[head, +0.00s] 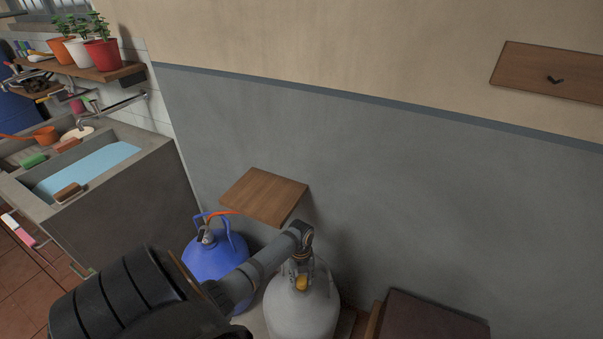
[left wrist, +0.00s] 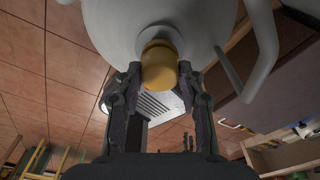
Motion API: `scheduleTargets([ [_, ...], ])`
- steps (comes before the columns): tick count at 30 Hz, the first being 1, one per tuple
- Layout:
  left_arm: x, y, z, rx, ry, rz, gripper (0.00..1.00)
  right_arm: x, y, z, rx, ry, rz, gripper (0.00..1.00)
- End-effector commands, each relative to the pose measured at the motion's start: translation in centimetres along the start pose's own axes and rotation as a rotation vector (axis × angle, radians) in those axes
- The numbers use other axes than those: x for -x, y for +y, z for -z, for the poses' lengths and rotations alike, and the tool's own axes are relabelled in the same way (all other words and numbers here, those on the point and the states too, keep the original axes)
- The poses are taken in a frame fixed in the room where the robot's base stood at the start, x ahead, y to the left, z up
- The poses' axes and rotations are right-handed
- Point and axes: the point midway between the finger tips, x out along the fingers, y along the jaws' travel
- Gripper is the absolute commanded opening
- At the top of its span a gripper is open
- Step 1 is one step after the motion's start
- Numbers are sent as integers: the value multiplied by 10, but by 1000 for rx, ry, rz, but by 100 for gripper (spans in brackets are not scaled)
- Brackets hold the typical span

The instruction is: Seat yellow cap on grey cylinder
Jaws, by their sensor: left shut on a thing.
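The grey cylinder (head: 300,312) stands upright on the floor by the wall. Its pale rounded top also shows in the left wrist view (left wrist: 110,24), with a handle bar at the right. The yellow cap (head: 301,284) is at the cylinder's top, in line with its neck. It also shows in the left wrist view (left wrist: 159,68), between my fingers. My left gripper (head: 301,271) is shut on the yellow cap. I cannot tell whether the cap touches or sits fully on the neck. My right gripper is not in view.
A blue gas cylinder (head: 213,262) with an orange hose stands close on the left. A wooden wall shelf (head: 264,195) is just behind. A dark brown box (head: 432,318) stands at the right. A sink (head: 150,165) is farther left.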

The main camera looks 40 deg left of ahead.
Motion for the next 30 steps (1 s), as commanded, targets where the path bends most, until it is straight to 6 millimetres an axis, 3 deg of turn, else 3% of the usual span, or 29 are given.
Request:
scheduleTargets([
  [4, -3, 0, 0, 0, 0, 0, 22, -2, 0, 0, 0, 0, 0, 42],
  [5, -2, 0, 0, 0, 0, 0, 41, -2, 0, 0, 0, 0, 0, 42],
  [10, -2, 0, 0, 0, 0, 0, 64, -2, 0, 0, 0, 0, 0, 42],
  [21, 4, 0, -1, -1, -1, -1, 65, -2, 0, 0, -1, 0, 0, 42],
  [25, 27, 0, -2, -2, -4, 1, 65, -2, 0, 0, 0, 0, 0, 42],
  [30, 70, 0, -2, -2, -4, 0, 65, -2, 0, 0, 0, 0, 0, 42],
])
